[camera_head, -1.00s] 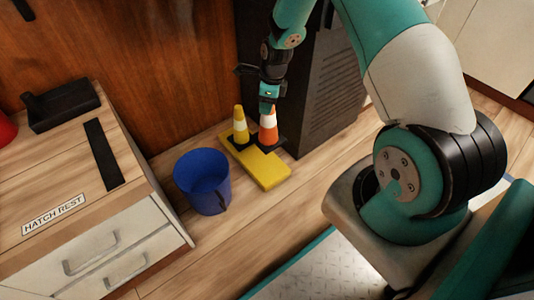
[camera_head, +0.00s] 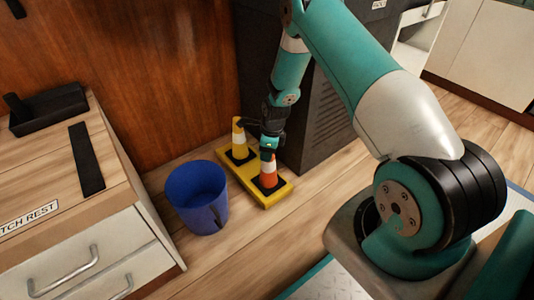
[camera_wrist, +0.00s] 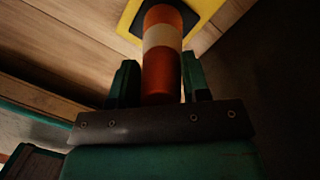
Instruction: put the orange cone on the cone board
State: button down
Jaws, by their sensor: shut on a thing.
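The orange cone (camera_head: 268,172) has a white band and a black base. It is upright over the near end of the yellow cone board (camera_head: 273,203). A yellow cone (camera_head: 239,141) stands on the board's far end. My gripper (camera_head: 269,153) is shut on the orange cone's top from above. In the wrist view my gripper (camera_wrist: 160,80) has its two teal fingers on either side of the orange cone (camera_wrist: 162,60), with yellow of the board (camera_wrist: 205,8) around the base. I cannot tell whether the base touches the board.
A blue bucket (camera_head: 197,199) stands on the floor just left of the board. A drawer cabinet (camera_head: 100,258) with a black tray (camera_head: 48,109) on top is at the left. A dark ribbed cabinet (camera_head: 318,120) is behind my arm. Floor in front of the board is clear.

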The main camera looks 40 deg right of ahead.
jog(key=c, duration=0.6)
grip_release()
